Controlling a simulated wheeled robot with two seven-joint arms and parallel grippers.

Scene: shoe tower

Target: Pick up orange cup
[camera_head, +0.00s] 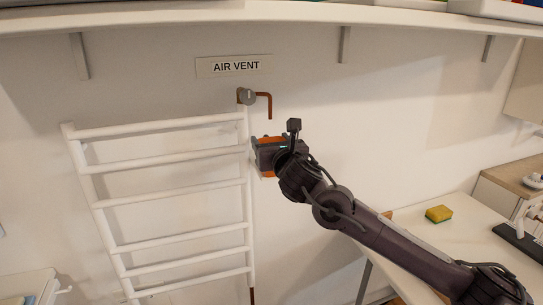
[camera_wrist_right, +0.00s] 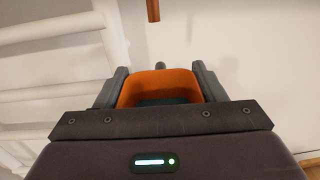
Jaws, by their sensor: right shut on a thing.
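The orange cup (camera_wrist_right: 160,80) is between the two fingers of my right gripper (camera_wrist_right: 160,85) in the right wrist view. Its open rim and part of its inside show; the inside looks dark lower down. In the head view, bits of the orange cup (camera_head: 268,174) show around my right gripper (camera_head: 266,155), which hides much of it. The right gripper is shut on the cup and holds it up in front of the wall, beside the white rack's right post. My left gripper is not in view.
A white ladder-like rack (camera_head: 170,200) stands left of the gripper. A shelf (camera_head: 270,14) spans the top. A counter with a yellow sponge (camera_head: 438,214) is at right.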

